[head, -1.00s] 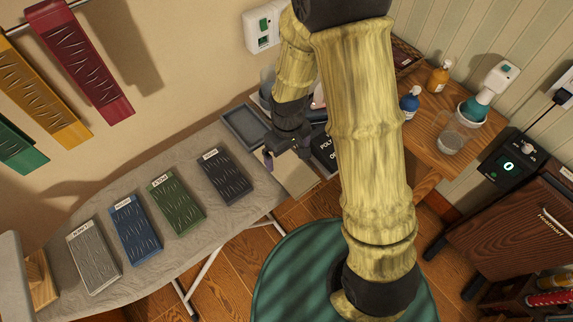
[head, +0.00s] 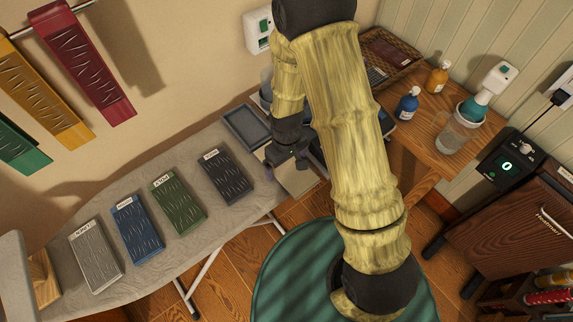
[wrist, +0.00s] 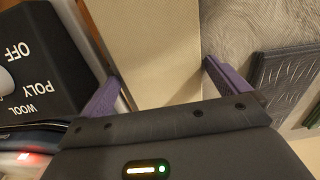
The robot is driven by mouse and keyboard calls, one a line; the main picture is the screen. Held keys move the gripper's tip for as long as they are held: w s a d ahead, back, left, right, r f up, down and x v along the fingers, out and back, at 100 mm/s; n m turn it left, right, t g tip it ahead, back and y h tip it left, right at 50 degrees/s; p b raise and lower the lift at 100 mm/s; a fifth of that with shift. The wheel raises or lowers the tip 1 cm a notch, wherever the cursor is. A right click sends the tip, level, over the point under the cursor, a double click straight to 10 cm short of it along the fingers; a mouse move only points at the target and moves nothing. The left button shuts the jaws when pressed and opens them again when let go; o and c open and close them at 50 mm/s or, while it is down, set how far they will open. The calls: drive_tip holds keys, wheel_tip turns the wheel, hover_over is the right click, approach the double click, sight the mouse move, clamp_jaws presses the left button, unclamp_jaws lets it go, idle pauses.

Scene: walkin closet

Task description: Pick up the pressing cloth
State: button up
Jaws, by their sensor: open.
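A flat, plain beige piece, which looks like the pressing cloth (head: 298,183), lies at the right end of the grey ironing board (head: 225,228). My gripper (head: 287,167) is over its upper part in the head view and hides some of it. In the wrist view, the beige cloth (wrist: 155,45) runs between the two purple fingers of my gripper (wrist: 161,70). The fingers are spread, one near each long edge, with nothing clamped. I cannot tell whether they touch it.
Several labelled folded cloths, including a dark one (head: 224,176), lie left on the board. A grey tray (head: 246,127) is close behind. A black block marked OFF, POLY, WOOL (wrist: 38,65) stands close left in the wrist view. Bottles and a cup stand on the wooden table (head: 425,150).

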sight(286, 165)
drive_tip(key=c, duration=0.8)
drive_tip(key=shift+r, duration=0.1)
wheel_tip(286, 165, up, 10)
drive_tip(key=shift+f+b, duration=0.1)
drive_tip(key=shift+b, duration=0.3)
